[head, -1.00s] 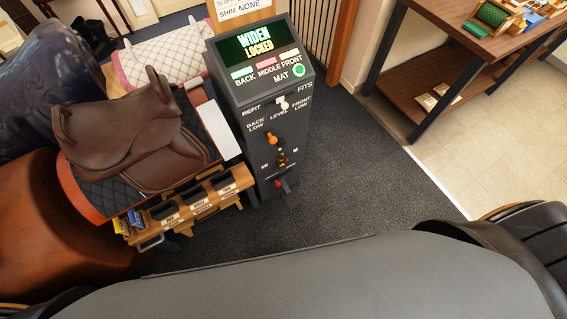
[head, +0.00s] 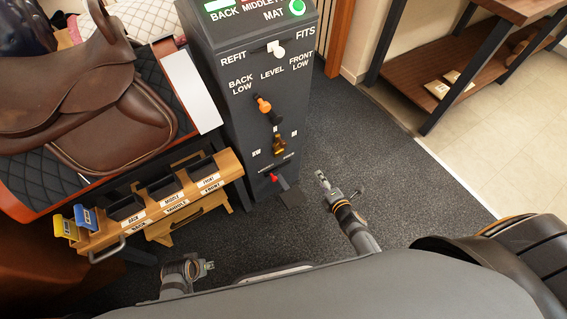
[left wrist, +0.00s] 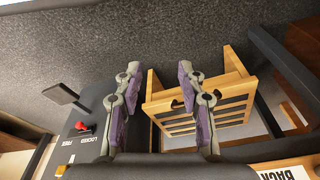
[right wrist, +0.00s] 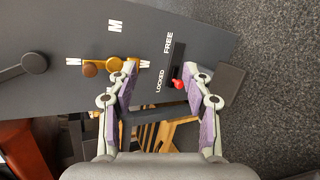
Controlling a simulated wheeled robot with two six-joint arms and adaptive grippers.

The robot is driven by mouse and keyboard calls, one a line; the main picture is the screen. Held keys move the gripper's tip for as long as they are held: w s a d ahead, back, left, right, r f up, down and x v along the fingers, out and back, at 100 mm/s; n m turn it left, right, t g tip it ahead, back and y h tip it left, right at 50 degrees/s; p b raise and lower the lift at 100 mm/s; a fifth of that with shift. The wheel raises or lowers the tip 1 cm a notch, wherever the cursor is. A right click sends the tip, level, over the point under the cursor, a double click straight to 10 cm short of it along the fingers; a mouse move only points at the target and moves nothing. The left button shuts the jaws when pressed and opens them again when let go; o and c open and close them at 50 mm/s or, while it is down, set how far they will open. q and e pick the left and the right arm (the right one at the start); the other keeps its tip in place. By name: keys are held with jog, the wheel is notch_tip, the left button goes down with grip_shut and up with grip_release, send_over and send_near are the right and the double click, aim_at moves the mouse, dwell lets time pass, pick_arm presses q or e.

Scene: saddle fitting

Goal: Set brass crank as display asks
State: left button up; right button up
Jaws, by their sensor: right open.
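The brass crank (head: 279,143) is on the front of the dark console (head: 232,95), below an orange-knobbed lever; it also shows in the right wrist view (right wrist: 99,68). A small red lever (head: 272,177) sits below it, beside LOCKED and FREE marks in the right wrist view (right wrist: 178,83). The console's display is cut off at the top of the head view. My right gripper (head: 324,180) is open and empty, right of the console and apart from the crank. My left gripper (head: 208,267) is open and empty, low in front; its jaws show in the left wrist view (left wrist: 158,72).
A brown saddle (head: 90,85) rests on a stand at left. A wooden rack (head: 150,212) with BACK, MIDDLE and FRONT bins stands beside the console. A wooden shelf table (head: 455,65) is at the upper right. Carpet right of the console is clear.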

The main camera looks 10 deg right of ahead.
jog(key=w+a+n+t+y+b, duration=0.25)
jog(key=w+a+n+b, duration=0.2)
jog(key=n+b, duration=0.3)
jog(key=n+t+y+b, duration=0.1)
jog(key=n+y+b, duration=0.25)
jog(key=n, duration=0.55)
send_near(285, 146)
jog(key=x, duration=1)
jog(key=shift+w+a+r+b, duration=0.1)
jog(key=shift+w+a+b, duration=0.15)
jog(key=shift+b, duration=0.1)
pick_arm(q)
jog(key=w+d, duration=0.1)
jog(key=w+d+r, duration=0.1)
jog(key=shift+w+d+r+t+h, duration=0.2)
jog(key=shift+d+t+h, duration=0.1)
jog(key=shift+d+h, duration=0.1)
pick_arm(e)
jog(key=shift+c, duration=0.3)
pick_arm(q)
jog(key=shift+s+f, duration=0.1)
jog(key=shift+s, duration=0.05)
pick_arm(e)
grip_shut()
